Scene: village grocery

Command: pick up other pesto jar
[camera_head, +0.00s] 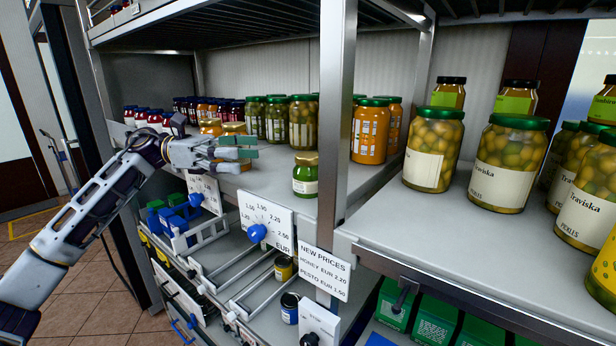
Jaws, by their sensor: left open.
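My left gripper (240,153) is open, with green-tipped fingers, over the same shelf to the left of this jar. A gap separates the fingertips from the jar, and nothing shows between them. My right gripper is not in view.
Taller green jars (303,122) and orange jars (370,131) stand behind. The metal post (336,120) rises right of the small jar. A dial sign (266,222) and a price card (324,271) hang at the shelf front. Large pickle jars (433,148) fill the right shelf.

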